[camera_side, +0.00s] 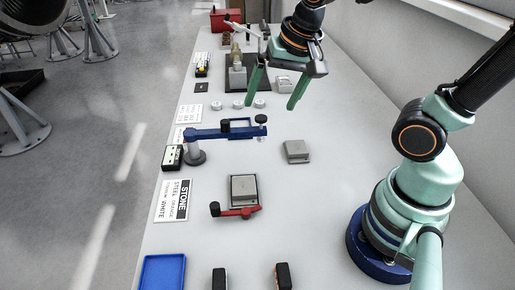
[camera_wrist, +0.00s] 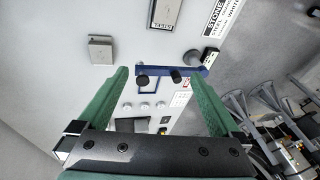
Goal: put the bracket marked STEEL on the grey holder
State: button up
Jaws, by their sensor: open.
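My gripper (camera_side: 274,98) is open and empty above the far half of the bench, its two green fingers pointing down; both fingers also show in the wrist view (camera_wrist: 160,72). A small grey bracket-like block (camera_side: 297,151) sits on the bench to the right of the blue swing arm; it also shows in the wrist view (camera_wrist: 101,48). A grey block in a dark-rimmed holder (camera_side: 243,188) lies nearer the side camera. In the wrist view the holder (camera_wrist: 165,13) carries a small tag that seems to read STEEL. Another grey piece (camera_side: 284,84) is partly behind my fingers.
A blue swing arm (camera_side: 225,132) on a post crosses the bench. A red clamp (camera_side: 234,211) lies against the holder's near edge. A STONE placard (camera_side: 173,200), a blue tray (camera_side: 163,272) and several round discs (camera_side: 238,104) stand around. The bench right of the holder is clear.

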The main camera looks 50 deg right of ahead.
jog(key=n, duration=0.2)
jog(key=s+d+r+n+t, duration=0.1)
jog(key=n, duration=0.2)
jog(key=s+d+r+n, duration=0.1)
jog(key=n, duration=0.2)
jog(key=shift+r+t, duration=0.15)
jog(key=shift+t, duration=0.15)
